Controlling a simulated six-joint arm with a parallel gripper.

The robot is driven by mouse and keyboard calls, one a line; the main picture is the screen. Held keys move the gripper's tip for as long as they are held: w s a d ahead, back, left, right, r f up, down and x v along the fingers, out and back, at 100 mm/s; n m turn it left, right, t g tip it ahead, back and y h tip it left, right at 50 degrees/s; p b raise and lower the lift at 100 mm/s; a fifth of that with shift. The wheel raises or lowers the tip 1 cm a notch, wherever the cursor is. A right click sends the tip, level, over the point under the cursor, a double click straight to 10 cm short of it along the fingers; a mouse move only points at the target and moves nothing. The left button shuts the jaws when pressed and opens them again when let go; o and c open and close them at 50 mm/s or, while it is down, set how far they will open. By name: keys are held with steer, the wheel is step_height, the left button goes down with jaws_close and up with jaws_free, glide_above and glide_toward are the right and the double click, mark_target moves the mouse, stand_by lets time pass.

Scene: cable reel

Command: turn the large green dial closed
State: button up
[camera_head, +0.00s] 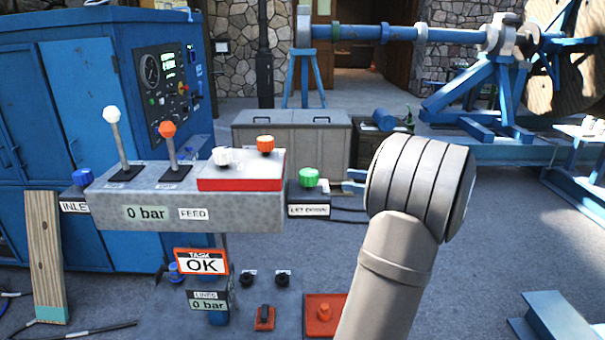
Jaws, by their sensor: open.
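The green dial (309,178) sits on top of a small dark block (309,197) at the right end of the grey control panel. The block's label seems to read "LET DOWN". The rest of my gripper is hidden behind my arm.
The grey panel (130,210) carries a white-knobbed lever (113,115), an orange-knobbed lever (167,130), and white (222,156) and orange (265,144) knobs on a red-edged plate. A blue dial (83,177) is at its left end.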

mark_target(302, 171)
steer(key=x, duration=1.3)
steer(key=shift+w+a, duration=0.1)
steer(key=shift+a, duration=0.2)
steer(key=shift+c, duration=0.2)
